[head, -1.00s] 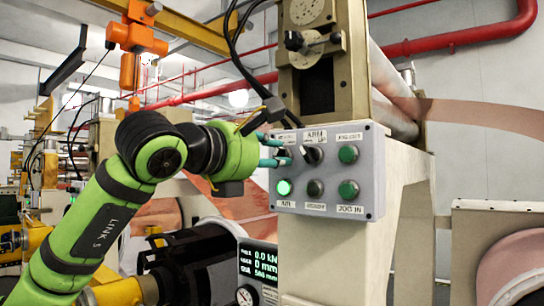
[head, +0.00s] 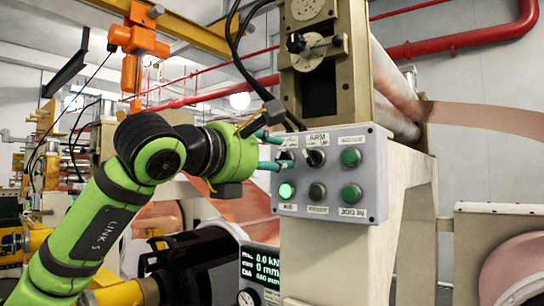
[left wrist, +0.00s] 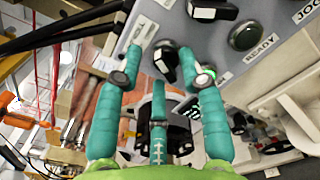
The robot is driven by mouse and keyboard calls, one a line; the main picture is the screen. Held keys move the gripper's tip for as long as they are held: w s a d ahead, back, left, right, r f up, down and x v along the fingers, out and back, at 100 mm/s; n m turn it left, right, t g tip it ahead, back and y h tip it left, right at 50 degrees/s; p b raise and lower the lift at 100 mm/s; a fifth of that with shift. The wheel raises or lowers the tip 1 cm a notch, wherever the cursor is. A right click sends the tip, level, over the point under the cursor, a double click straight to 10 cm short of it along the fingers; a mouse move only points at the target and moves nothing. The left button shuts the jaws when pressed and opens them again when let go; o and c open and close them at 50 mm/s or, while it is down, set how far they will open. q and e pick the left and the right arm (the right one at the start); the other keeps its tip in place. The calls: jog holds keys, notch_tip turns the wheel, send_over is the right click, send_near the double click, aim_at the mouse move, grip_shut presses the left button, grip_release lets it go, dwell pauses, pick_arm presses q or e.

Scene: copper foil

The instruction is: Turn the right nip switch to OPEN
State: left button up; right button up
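The grey control panel (head: 335,205) is on the machine's front right of my left gripper (head: 271,149) in the head view. The black switch (head: 286,156) at the panel's top left, presumably the nip switch, is partly hidden by my teal fingers; its label is unreadable. In the left wrist view, its black knob (left wrist: 165,60) shows between the fingertips of my left gripper (left wrist: 160,57). The fingers are spread on either side of it, and I cannot tell whether they touch. My right gripper is not in view.
The ARM UP switch (head: 315,157) sits close to the right of the fingers. The lit green button (head: 286,191) is just below, and the READY button (head: 317,192) is beside it. Black cables (head: 238,60) hang above my gripper.

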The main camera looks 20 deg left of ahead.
pick_arm(q)
jog(key=v, duration=1.2)
